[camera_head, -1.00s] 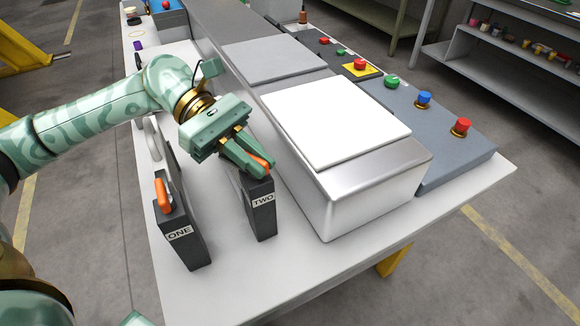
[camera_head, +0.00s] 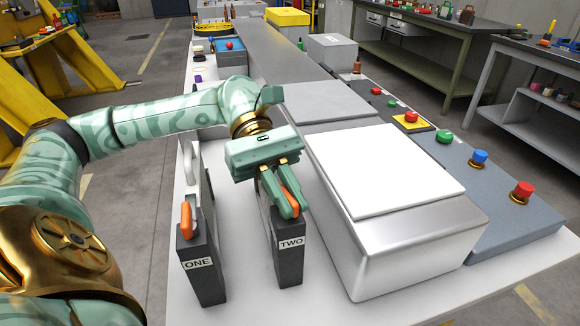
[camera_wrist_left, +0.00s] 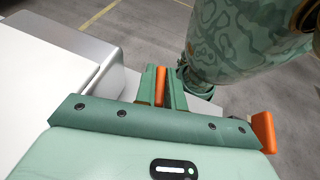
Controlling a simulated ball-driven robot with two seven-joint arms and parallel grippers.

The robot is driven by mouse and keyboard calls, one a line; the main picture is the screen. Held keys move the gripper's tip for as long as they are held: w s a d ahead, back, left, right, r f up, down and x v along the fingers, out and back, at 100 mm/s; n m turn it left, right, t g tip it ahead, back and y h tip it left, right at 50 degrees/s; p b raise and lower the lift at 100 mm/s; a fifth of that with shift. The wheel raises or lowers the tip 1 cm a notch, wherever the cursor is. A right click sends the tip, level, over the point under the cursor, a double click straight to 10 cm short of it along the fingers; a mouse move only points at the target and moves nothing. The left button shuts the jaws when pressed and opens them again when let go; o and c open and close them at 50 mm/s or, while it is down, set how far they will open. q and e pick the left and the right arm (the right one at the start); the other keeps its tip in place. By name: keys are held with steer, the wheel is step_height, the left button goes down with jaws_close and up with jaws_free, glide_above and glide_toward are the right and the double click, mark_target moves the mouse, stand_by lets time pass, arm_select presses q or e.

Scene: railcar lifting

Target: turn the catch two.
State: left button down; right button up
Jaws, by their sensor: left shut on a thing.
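Catch two is an orange lever (camera_head: 291,196) on top of a dark block labelled TWO (camera_head: 290,255). My left gripper (camera_head: 284,203) is shut on this orange lever, with one finger on each side of it. In the left wrist view the lever (camera_wrist_left: 161,86) shows between the two green fingers. Catch one, another orange lever (camera_head: 186,220), stands upright on the dark block labelled ONE (camera_head: 200,275), to the left. It also shows at the right of the left wrist view (camera_wrist_left: 264,132). The lower part of lever two is partly hidden by the fingers. My right gripper is not in view.
A white-topped metal box (camera_head: 385,170) stands close to the right of block two. A grey panel with coloured buttons (camera_head: 480,200) lies beyond it. The white table (camera_head: 330,295) is clear in front of the blocks.

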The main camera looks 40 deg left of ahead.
arm_select(q)
steer(key=c, duration=1.5)
jaws_free()
steer(key=v, duration=1.6)
steer(key=shift+a+r, duration=0.15)
